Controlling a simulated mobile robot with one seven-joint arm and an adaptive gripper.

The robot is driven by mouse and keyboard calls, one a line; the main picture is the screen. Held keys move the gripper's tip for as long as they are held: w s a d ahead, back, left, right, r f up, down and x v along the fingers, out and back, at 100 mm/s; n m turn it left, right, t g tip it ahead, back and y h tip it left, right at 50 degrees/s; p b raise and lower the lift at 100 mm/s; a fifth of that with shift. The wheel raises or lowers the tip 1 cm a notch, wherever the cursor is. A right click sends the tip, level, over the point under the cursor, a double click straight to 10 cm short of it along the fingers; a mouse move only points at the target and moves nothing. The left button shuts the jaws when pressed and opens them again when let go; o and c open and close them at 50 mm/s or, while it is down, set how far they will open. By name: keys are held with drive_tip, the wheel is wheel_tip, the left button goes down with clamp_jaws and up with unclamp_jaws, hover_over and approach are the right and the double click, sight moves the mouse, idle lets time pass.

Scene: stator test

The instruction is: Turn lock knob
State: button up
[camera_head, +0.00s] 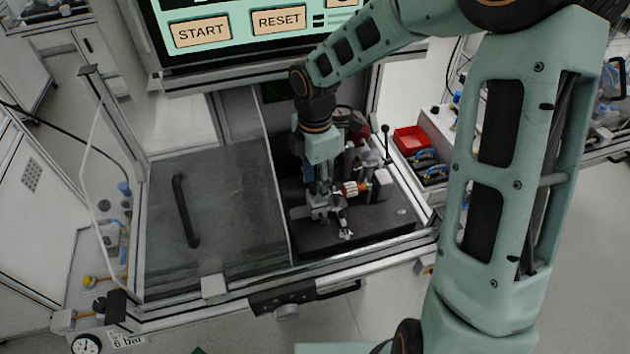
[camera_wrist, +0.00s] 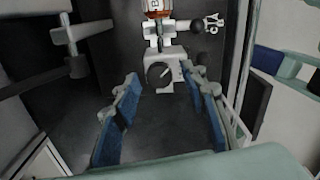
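The lock knob (camera_wrist: 158,75) is a round, dark grey disc with a light pointer mark, set on a pale block in the wrist view. My gripper (camera_wrist: 165,82) is open, with one blue-padded finger on each side of the knob's line. The gap between the fingertips is wider than the knob, and I see no contact. How far the fingertips are from it in depth is unclear. In the head view my gripper (camera_head: 320,190) points down over the test fixture, and the knob cannot be made out there. The copper-wound stator (camera_head: 350,188) sits in the fixture, just beyond the knob.
A black base plate (camera_head: 375,232) carries the fixture inside a framed bench. A dark cover with a black handle (camera_head: 185,210) lies to the left. A black-tipped lever (camera_head: 386,142) stands behind right. A red bin (camera_head: 411,139) is further right. A START/RESET screen (camera_head: 245,30) hangs behind.

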clamp_jaws()
drive_tip(key=m+b, duration=0.1)
drive_tip(key=m, duration=0.3)
drive_tip(key=m+b, duration=0.1)
drive_tip(key=m, duration=0.3)
drive_tip(key=shift+w+m, duration=0.1)
drive_tip(key=shift+m, duration=0.2)
drive_tip(key=m+b, duration=0.2)
drive_tip(key=m, duration=0.2)
drive_tip(key=shift+m+b, duration=0.55)
drive_tip(key=shift+m, duration=1.65)
